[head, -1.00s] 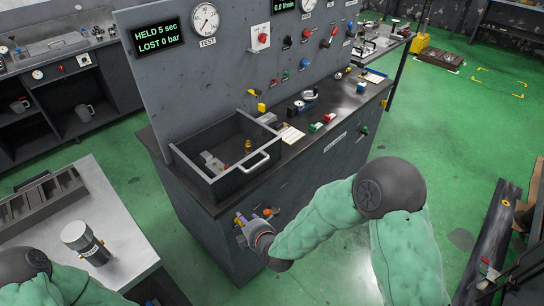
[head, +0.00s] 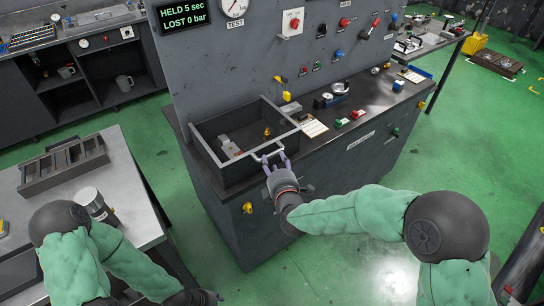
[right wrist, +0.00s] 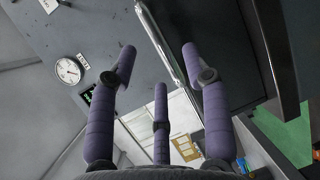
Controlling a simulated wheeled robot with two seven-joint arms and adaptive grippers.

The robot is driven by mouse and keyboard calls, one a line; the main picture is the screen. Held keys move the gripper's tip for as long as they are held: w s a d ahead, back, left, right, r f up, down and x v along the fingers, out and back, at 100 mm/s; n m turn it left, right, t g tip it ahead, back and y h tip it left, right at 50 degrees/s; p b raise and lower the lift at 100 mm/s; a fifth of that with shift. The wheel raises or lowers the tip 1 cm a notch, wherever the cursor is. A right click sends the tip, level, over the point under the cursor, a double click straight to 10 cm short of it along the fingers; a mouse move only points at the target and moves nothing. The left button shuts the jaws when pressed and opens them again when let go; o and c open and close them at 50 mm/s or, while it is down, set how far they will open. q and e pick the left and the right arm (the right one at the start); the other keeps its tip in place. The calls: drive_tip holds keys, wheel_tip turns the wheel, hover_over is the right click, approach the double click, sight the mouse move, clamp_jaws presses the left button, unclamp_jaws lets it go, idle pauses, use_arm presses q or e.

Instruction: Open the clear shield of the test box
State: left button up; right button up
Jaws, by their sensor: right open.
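The test box (head: 201,152) is a dark open-framed box on the bench top, with a small brass fitting (head: 267,133) visible inside. A pale bar handle (head: 262,153) is at its front edge; the clear shield itself is hard to make out. My right gripper (head: 276,161) is open, its purple fingers right at the handle. In the right wrist view the fingers (right wrist: 160,75) are spread and the silvery handle bar (right wrist: 162,45) runs beyond and between them; contact cannot be told. My left gripper (head: 200,297) shows only partly at the bottom edge, low beside the left table.
A panel with gauge (head: 234,8), knobs and display (head: 184,16) rises behind the box. A steel table (head: 125,165) with a dark tray and a cylinder stands at left.

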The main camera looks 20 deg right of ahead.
sight(272, 155)
drive_tip(key=shift+w+d+f+b, duration=0.1)
drive_tip(key=shift+w+f+b, duration=0.1)
drive_tip(key=shift+w, duration=0.65)
drive_tip(key=shift+w+a+f+b, duration=0.1)
drive_tip(key=shift+w+b, duration=0.1)
drive_tip(key=shift+w, duration=0.6)
drive_tip(key=shift+w+d+f+b, duration=0.1)
drive_tip(key=shift+w+f+b, duration=0.1)
drive_tip(key=shift+w, duration=0.65)
clamp_jaws()
